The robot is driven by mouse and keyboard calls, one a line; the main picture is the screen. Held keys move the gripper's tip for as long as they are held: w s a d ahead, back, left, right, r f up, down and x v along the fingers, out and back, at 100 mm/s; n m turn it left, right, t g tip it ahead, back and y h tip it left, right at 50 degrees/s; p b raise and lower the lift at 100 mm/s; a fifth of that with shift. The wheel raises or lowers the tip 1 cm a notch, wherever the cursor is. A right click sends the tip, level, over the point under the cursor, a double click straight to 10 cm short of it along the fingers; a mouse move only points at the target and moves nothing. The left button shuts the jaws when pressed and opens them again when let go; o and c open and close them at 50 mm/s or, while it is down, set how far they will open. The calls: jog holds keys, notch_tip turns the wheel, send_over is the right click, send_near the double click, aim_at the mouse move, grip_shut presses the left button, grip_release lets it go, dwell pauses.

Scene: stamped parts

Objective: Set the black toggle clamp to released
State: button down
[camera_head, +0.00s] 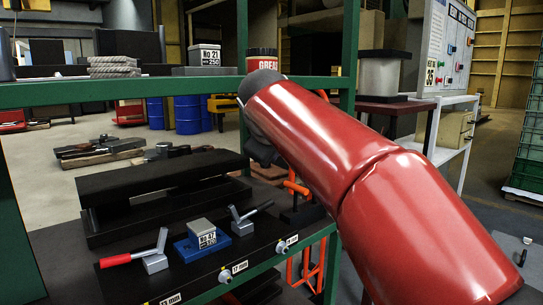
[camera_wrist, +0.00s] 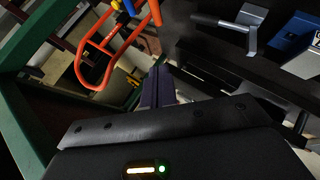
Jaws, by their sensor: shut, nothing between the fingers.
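The black toggle clamp (camera_head: 243,226) stands on the dark bench, to the right of the blue block labelled No 47. It has a grey metal body, and its black-gripped lever slants up to the right in the head view. In the wrist view its black handle (camera_wrist: 216,22) lies near the top, joined to a grey bracket. My gripper (camera_wrist: 160,84) shows as dark fingers in the wrist view, shut and empty, below and left of the handle and apart from it. In the head view my red arm hides the fingers.
A red-handled clamp (camera_head: 118,259) sits left of the blue block (camera_head: 201,241). A black raised shelf (camera_head: 150,178) stands behind the clamps. Green posts and a green rail (camera_head: 120,90) frame the bench. An orange tubular frame (camera_wrist: 84,60) is at the wrist view's upper left.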

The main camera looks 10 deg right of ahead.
jog(key=s+d+f+m+g+y, duration=0.1)
jog(key=s+d+f+m, duration=0.3)
jog(key=s+f, duration=0.9)
jog(key=s+d+f+m+g+y, duration=0.1)
jog(key=s+d+f+m+g, duration=0.2)
jog(key=s+f, duration=1.1)
jog(key=s+d+m, duration=0.1)
jog(key=s+m, duration=0.1)
jog(key=s, duration=0.1)
jog(key=shift+f+g, duration=0.25)
jog(key=shift+g, duration=0.05)
jog(key=shift+a, duration=0.15)
